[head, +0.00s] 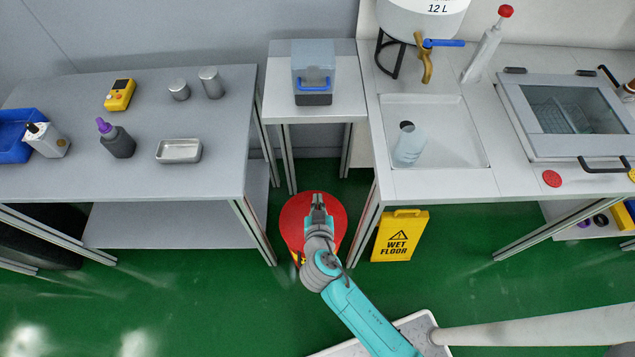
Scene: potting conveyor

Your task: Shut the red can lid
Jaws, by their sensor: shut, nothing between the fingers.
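The red can stands on the green floor between the left bench and the sink counter. Its round red lid (292,215) faces up and appears to lie across the top, with no dark opening showing. I cannot tell whether it is fully seated. A bit of the can's body (296,257), with yellow on it, shows below the lid at lower left. My gripper (318,197) is shut and empty, over the far middle part of the lid. My arm hides the lid's near middle. I cannot tell whether the fingers touch it.
A yellow wet floor sign (400,236) stands right of the can. The left bench (215,150), a small table (350,105) with a grey box (313,75), and the sink counter (430,185) stand around it. Green floor is open at lower left.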

